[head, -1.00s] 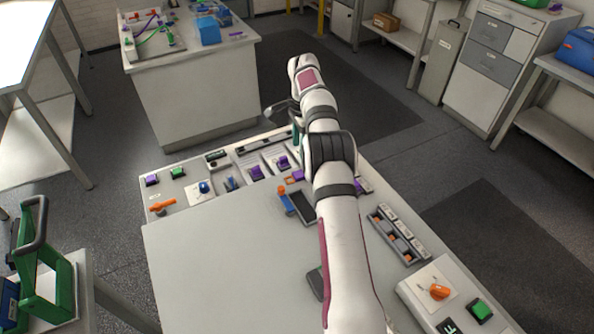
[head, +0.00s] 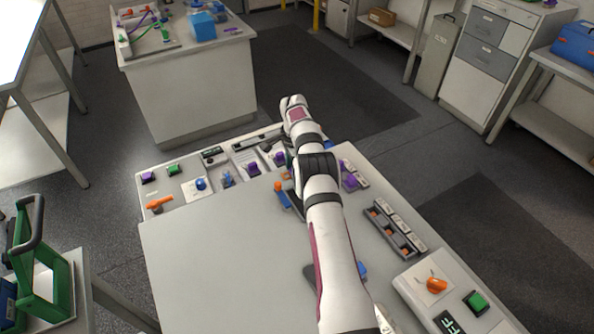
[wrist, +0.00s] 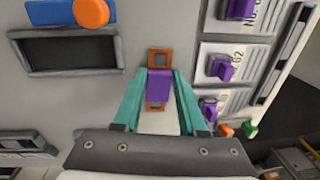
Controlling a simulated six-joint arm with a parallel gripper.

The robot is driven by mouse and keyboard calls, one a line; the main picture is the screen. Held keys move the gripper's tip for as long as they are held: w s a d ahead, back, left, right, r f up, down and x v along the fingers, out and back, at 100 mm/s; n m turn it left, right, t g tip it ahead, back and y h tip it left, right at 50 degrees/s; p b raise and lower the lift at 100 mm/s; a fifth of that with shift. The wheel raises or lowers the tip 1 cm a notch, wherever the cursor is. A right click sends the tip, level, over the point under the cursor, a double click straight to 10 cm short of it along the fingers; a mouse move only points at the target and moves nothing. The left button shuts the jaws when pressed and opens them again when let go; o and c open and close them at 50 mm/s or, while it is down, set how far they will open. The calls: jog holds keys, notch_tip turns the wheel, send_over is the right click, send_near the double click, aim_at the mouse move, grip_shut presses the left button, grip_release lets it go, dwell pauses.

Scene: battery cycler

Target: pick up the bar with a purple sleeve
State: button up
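The bar with a purple sleeve (wrist: 159,86) is in the middle of the wrist view, with orange, frame-like ends above and below the sleeve. My gripper (wrist: 160,74) has its two teal fingers on either side of the sleeve. The sleeve spans nearly the whole gap; I cannot tell whether the fingers press on it or stand slightly apart. In the head view my arm reaches over the bench panel and hides the fingertips and the bar.
Purple switches (wrist: 222,69) stand on the panel right of my gripper in the wrist view. A dark recessed frame (wrist: 66,51) and a blue bar with an orange knob (wrist: 90,12) are at left. The grey bench top (head: 220,255) has broad free room in the head view.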

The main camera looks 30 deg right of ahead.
grip_shut()
jog(key=shift+r, duration=0.1)
